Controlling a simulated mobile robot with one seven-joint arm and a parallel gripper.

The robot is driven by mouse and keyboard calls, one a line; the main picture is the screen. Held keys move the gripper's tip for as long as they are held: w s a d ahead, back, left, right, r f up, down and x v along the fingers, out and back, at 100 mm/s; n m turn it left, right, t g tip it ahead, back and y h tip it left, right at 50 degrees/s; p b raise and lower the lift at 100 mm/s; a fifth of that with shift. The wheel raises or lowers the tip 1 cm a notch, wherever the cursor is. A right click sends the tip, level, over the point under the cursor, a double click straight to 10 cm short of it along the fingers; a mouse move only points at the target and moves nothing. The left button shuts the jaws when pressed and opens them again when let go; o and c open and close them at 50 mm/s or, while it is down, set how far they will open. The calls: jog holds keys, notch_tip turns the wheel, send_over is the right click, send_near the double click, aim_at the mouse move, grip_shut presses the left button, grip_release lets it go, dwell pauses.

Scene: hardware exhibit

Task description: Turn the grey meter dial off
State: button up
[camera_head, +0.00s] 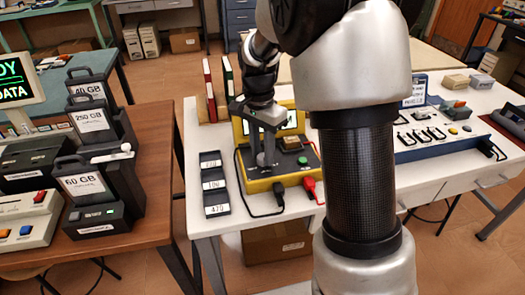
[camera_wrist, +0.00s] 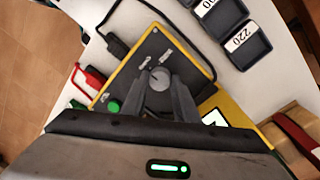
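The yellow-edged meter (camera_head: 262,185) stands on the white table, with a dark front panel. Its round grey dial (camera_wrist: 159,78) shows in the wrist view, with small white marks around it. My gripper (camera_wrist: 161,82) points down at the panel, its two fingers apart on either side of the dial. I cannot tell whether they touch it. In the head view my gripper (camera_head: 262,160) is over the left part of the panel and hides the dial. A green button (camera_wrist: 113,106) sits on the panel. The dial's exact setting is not readable.
Red (camera_head: 311,187) and black (camera_head: 279,197) plugs with cables are at the meter's front edge. A black tray of labelled compartments (camera_head: 216,198) lies left of it. Upright binders (camera_head: 209,90) stand behind. A blue-grey panel box (camera_head: 440,140) is right of my arm.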

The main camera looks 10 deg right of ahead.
aim_at(259, 157)
jog(key=shift+n, duration=0.3)
jog(key=n+p, duration=0.2)
jog(key=n, duration=0.1)
jog(key=shift+r, duration=0.1)
jog(key=n+p, duration=0.2)
jog(key=n, duration=0.3)
jog(key=shift+n, duration=0.3)
dwell(0.5)
jog(key=o, duration=1.1)
jog(key=shift+c, duration=0.2)
notch_tip(259, 157, up, 17)
jog(key=a+p, duration=0.1)
jog(key=p, duration=0.2)
jog(key=shift+p, duration=0.35)
jog(key=shift+r, duration=0.1)
